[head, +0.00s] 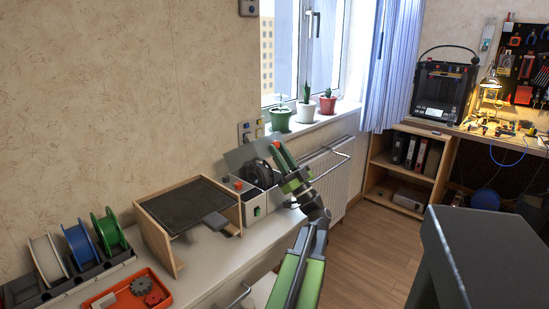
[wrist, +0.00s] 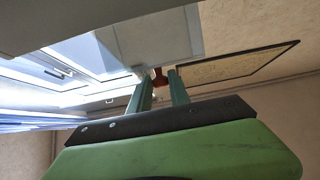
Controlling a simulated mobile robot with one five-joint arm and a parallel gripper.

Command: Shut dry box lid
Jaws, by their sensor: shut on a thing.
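The dry box (head: 268,202) is a pale box on the bench below the window, with a dark spool (head: 260,172) inside. My gripper (head: 277,148) is at the lid's right side, above the box. In the wrist view my fingers (wrist: 160,80) are closed around a small red-brown tab (wrist: 160,75) by the lid's edge. My fingers hide part of the tab.
A wooden-sided stand with a dark top (head: 190,207) is left of the box. Filament spools (head: 78,248) and an orange tray (head: 128,292) lie further left. Potted plants (head: 305,111) line the windowsill behind. A radiator (head: 325,178) is to the right.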

